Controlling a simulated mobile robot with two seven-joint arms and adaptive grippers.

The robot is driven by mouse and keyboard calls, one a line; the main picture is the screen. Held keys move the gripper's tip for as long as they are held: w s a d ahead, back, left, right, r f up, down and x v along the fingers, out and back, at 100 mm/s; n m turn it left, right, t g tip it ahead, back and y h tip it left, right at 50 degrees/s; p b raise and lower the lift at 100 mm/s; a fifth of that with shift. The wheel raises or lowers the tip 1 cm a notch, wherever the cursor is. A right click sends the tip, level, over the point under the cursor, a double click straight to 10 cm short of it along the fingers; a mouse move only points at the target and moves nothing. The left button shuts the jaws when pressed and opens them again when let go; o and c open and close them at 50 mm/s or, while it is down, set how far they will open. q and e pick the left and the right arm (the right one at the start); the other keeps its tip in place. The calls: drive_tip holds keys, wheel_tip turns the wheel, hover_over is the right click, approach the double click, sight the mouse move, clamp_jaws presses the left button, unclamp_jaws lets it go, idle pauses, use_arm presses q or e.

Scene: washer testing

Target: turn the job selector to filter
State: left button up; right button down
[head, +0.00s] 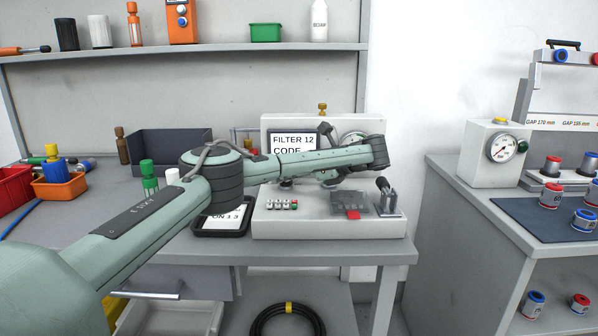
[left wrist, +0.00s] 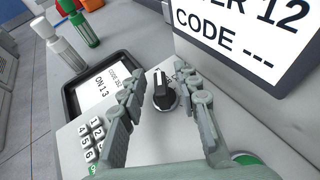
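The job selector (left wrist: 163,92) is a black knob with a pale ring on the light panel of the test bench (head: 330,222). In the left wrist view its ridge points roughly up the picture, and its labels are not readable. My left gripper (left wrist: 166,82) is open, with one finger on each side of the knob and visible gaps between. In the head view my left arm hides most of the knob area. The display (head: 290,142) reads "FILTER 12 CODE", followed by dashes in the left wrist view (left wrist: 240,35). My right gripper is not in view.
A tablet with writing (left wrist: 105,85) lies beside the panel, above the number keys (left wrist: 95,135). In the head view a lever (head: 386,195) and a red-marked clear cover (head: 352,205) are at the bench's right.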

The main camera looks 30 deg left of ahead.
use_arm(q)
drive_tip(key=v, duration=1)
drive_tip(key=shift+d+r, duration=0.15)
drive_tip(key=shift+d, duration=0.15)
drive_tip(key=shift+d+r, duration=0.15)
drive_tip(key=shift+d, duration=0.4)
